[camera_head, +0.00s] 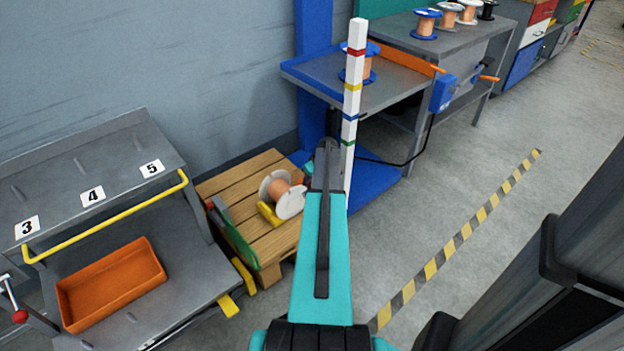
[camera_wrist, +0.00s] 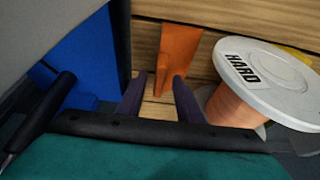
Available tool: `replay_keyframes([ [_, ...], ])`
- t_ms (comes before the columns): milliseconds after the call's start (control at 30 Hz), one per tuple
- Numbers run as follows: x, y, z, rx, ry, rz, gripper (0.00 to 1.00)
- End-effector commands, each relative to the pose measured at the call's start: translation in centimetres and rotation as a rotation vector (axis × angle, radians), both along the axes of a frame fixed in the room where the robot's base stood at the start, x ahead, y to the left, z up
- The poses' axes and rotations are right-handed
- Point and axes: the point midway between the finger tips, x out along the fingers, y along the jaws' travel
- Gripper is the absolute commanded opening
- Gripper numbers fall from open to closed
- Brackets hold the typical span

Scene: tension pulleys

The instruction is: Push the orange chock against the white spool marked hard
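The white spool marked HARD (camera_wrist: 270,75), wound with copper-coloured wire, is at the right in the wrist view. In the head view the white spool (camera_head: 291,203) lies on the wooden pallet. The orange chock (camera_wrist: 180,47) is left of the spool in the wrist view, with a narrow strip of pallet showing between them. My gripper (camera_wrist: 158,82) is open, its two dark fingers apart. The chock's narrow upright part shows in the gap near the fingertips; contact cannot be told.
A yellow chock (camera_head: 268,214) sits at the spool's near side on the pallet (camera_head: 232,183). A striped post (camera_head: 353,85) rises behind my arm. A blue structure (camera_wrist: 90,62) is close left of my fingers. A grey cart (camera_head: 190,262) stands left of the pallet.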

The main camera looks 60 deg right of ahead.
Motion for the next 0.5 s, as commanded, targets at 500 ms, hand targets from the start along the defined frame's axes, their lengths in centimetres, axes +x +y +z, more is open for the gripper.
replay_keyframes([
  [500,-0.08,-0.04,0.00,0.000,0.000,-0.001,0.00],
])
